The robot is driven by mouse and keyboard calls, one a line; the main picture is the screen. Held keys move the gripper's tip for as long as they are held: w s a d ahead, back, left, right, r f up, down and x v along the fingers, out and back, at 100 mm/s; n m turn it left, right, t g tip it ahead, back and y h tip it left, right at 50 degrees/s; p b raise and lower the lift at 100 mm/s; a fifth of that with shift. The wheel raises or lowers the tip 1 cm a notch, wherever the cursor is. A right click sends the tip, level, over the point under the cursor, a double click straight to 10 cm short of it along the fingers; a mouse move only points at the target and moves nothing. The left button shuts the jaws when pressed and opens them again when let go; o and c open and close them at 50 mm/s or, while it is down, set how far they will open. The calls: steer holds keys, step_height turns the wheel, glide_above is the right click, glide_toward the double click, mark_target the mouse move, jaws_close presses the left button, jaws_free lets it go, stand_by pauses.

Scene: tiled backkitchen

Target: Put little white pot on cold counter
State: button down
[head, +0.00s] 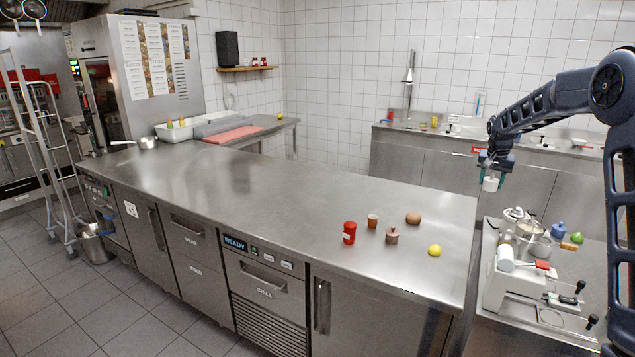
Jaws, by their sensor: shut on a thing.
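My gripper (496,165) is at the right of the head view, pointing down from my dark arm. It is shut on the little white pot (490,184), which hangs just below the fingers, in the air. The pot looks upright. It shows over the gap between the long steel counter and the back sink counter. The cold counter (240,205) is the long steel one with drawers and doors in its front. My gripper and the pot appear beyond its right end.
On the cold counter's right part stand a red can (349,232), a brown cup (373,221), a small brown pot (392,236), a brown round thing (413,218) and a lemon (434,250). Its middle is clear. A cluttered side table (590,285) stands at right.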

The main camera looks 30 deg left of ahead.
steer(key=s+a+n, duration=0.1)
steer(key=a+n, duration=0.2)
steer(key=a, duration=1.3)
steer(key=n+y, duration=0.2)
steer(key=n, duration=0.5)
glide_above(323, 228)
steer(key=f, duration=0.2)
steer(key=shift+g, duration=0.4)
steer(key=f, duration=1.9)
steer(key=shift+s+d+f, duration=0.3)
steer(key=shift+s+f, duration=0.05)
steer(key=shift+f, duration=0.15)
steer(key=c, duration=0.7)
jaws_free()
steer(key=v, duration=1.2)
steer(key=shift+d, duration=0.25)
